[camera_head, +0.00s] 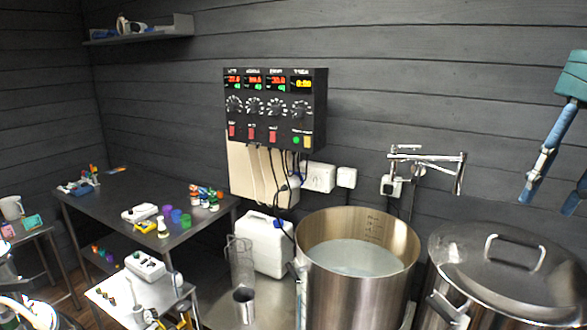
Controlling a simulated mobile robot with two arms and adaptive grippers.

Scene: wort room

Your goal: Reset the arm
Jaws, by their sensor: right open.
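My right gripper (550,204) is at the right edge, high in front of the dark wall and above the lidded steel pot (505,262). Its blue fingers point down and stand apart, with nothing between them. Part of the gripper is cut off by the picture's edge. I cannot make out my left gripper.
An open steel kettle (312,285) holding pale liquid stands beside the lidded pot, below a wall tap (430,158). A control box (275,108) hangs on the wall. A white canister (265,246) stands left of the kettle. A steel table (115,215) holds small items.

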